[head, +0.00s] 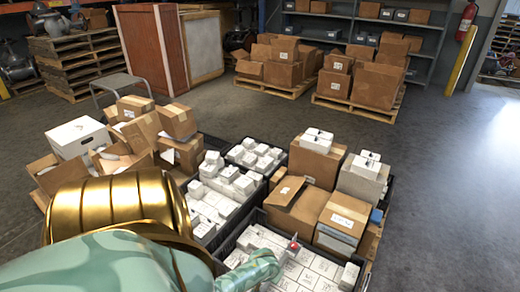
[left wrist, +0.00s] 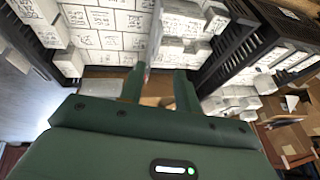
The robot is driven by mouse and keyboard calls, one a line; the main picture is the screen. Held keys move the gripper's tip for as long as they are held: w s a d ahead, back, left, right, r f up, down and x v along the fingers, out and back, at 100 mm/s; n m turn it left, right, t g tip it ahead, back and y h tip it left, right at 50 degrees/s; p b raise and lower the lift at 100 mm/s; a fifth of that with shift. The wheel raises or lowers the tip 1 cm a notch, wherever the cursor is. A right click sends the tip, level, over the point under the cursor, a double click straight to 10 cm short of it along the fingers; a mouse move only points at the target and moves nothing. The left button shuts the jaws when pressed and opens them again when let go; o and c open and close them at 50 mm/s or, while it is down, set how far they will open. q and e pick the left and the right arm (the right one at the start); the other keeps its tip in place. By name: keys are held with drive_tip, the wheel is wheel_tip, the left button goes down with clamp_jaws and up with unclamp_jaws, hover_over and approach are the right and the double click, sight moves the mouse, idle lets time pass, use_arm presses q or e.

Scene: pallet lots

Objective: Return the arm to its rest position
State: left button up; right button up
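My left arm (head: 110,235), gold and pale teal, comes in from the lower left in the head view. Its far end (head: 255,270) is over the front black crate (head: 228,240) of white boxes. In the left wrist view my left gripper (left wrist: 160,88) shows two dark green fingers set apart, with a gap between them. I see nothing clearly held in the gap. White labelled boxes (left wrist: 105,22) lie beyond the fingers. A small red spot (head: 294,243) shows near the arm's end; I cannot tell what it is. My right gripper is not in view.
A second crate of white boxes (head: 212,200) lies behind my arm. Loaded pallets (head: 360,105) stand farther back. The floor (head: 450,200) at right is clear.

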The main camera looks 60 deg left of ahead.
use_arm(q)
drive_tip(key=shift+s+d+r, duration=0.1)
drive_tip(key=shift+s+r, duration=0.05)
drive_tip(key=shift+r, duration=0.1)
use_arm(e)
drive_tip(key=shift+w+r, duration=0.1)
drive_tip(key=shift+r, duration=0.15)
